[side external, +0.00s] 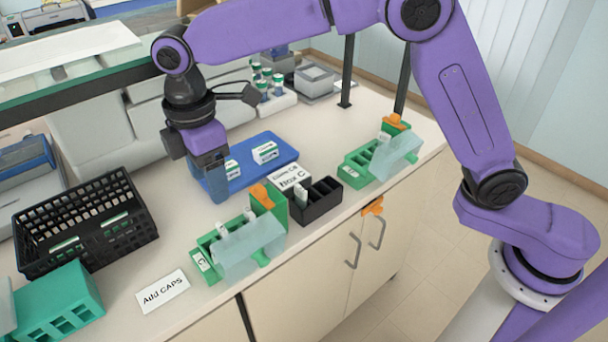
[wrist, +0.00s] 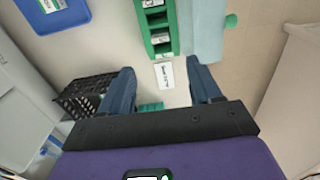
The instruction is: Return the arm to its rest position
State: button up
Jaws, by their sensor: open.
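My gripper (side external: 211,182) hangs from the purple arm, fingers down, above the near-left edge of the blue tray in the side external view. In the wrist view my gripper (wrist: 161,75) shows two blue fingers spread apart with nothing between them. The arm bends high over the bench from its base at the right. Whether the fingertips touch the tray cannot be told from the side external view.
The blue tray (side external: 235,182) holds small white-labelled boxes. Near it stand a green slide rack (side external: 207,244) with a pale cover, a black box (side external: 318,206), another green rack (side external: 358,160) and a black basket (side external: 35,258). An "Add CAPS" card (side external: 163,291) lies in front. A glass shelf (side external: 75,93) is behind.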

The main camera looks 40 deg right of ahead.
jog(key=s+d+f+m, duration=0.1)
jog(key=s+d+m, duration=0.1)
jog(key=s+d, duration=1.1)
jog(key=s+d+f+m, duration=0.2)
jog(key=s+d+m, duration=0.1)
jog(key=s+d, duration=1)
jog(key=d, duration=0.5)
jog(key=shift+d, duration=0.1)
